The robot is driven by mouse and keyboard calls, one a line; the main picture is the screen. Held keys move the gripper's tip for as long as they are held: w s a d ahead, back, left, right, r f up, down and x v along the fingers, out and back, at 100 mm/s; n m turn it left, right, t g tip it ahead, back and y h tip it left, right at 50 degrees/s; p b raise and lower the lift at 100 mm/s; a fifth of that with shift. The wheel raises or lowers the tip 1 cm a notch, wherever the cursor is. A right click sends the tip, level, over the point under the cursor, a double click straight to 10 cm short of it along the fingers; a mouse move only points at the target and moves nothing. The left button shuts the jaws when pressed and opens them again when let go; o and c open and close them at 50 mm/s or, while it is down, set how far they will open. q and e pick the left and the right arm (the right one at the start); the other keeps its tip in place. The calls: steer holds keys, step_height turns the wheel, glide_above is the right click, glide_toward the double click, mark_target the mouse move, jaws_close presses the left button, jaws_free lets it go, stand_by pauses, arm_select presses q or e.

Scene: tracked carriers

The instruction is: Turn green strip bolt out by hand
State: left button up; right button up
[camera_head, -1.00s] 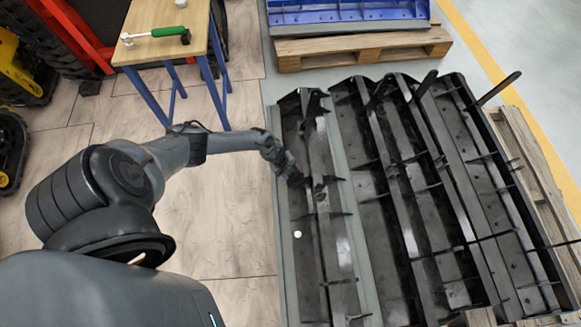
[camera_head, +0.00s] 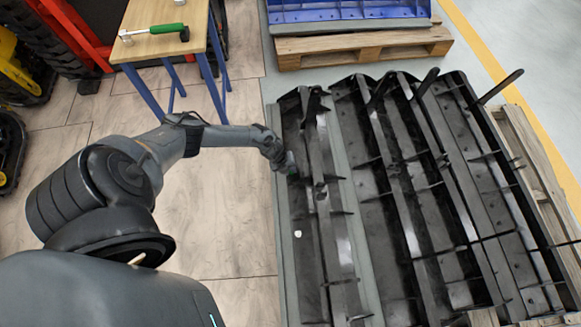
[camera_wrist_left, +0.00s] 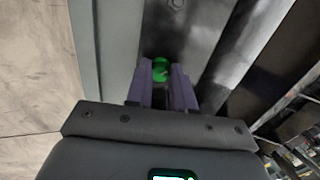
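The green strip bolt (camera_wrist_left: 160,70) shows in the left wrist view as a small bright green head at the fingertips, against the dark strip (camera_wrist_left: 185,45). My left gripper (camera_wrist_left: 161,75) has its two purple fingers close on either side of the bolt, with no clear gap, and looks shut on it. The bolt's lower part is hidden. In the head view my left gripper (camera_head: 286,166) is at the left edge of the black track piece (camera_head: 318,150), where the bolt is too small to make out. My right gripper is not in view.
A small white spot (camera_head: 298,234) lies further down the track piece. Ribs and upright tabs stand up from the track (camera_head: 400,190). A wooden table (camera_head: 160,45) holds a green-handled tool (camera_head: 168,29). A wooden pallet (camera_head: 360,48) carries a blue part.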

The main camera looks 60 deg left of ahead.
arm_select(q)
jaws_close()
steer(key=n+p, duration=0.1)
steer(key=n, duration=0.2)
steer(key=shift+s+r, duration=0.1)
steer(key=shift+r, duration=0.05)
steer(key=n+p, duration=0.1)
steer(key=n, duration=0.4)
steer(key=shift+p, duration=0.4)
steer(key=shift+o, duration=2.2)
jaws_free()
steer(key=shift+n, duration=0.6)
steer(key=o, duration=0.5)
